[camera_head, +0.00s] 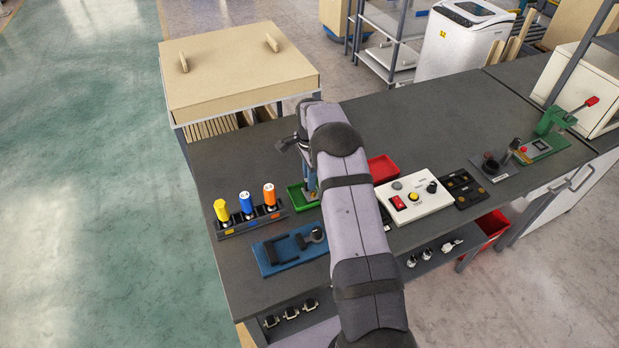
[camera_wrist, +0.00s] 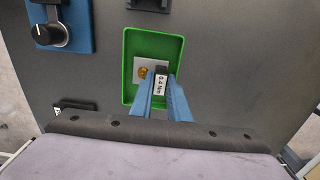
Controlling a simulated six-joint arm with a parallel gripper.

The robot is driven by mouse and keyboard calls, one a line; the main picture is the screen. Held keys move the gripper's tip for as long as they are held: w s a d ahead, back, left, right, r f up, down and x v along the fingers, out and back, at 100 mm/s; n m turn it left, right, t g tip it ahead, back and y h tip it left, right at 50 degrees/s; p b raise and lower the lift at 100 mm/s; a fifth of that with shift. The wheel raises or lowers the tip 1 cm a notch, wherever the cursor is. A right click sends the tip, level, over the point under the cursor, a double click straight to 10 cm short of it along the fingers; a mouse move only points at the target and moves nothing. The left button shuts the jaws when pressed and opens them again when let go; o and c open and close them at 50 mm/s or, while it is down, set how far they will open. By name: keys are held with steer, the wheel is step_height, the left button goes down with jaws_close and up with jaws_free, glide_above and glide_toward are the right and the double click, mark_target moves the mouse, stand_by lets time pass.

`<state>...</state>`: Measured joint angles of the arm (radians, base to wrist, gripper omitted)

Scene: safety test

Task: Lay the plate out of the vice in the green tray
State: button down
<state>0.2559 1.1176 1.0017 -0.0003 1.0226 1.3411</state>
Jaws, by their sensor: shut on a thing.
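The green tray (camera_wrist: 127,62) lies below my gripper in the wrist view; in the head view my arm partly hides the tray (camera_head: 296,195). In the head view, a blue base (camera_head: 270,260) with black fittings, seemingly the vice, stands in front of the tray. No plate shows in it.
A rack with yellow, blue and orange-handled tools (camera_head: 247,207) stands left of the tray. A red tray (camera_head: 382,167) and a white control box (camera_head: 428,206) are to the right. The back of the dark bench (camera_head: 420,115) is clear.

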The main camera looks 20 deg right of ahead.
steer(key=shift+f, duration=0.15)
steer(key=c, duration=1.6)
jaws_free()
steer(key=shift+r+p, duration=2.1)
steer(key=shift+r, duration=1.45)
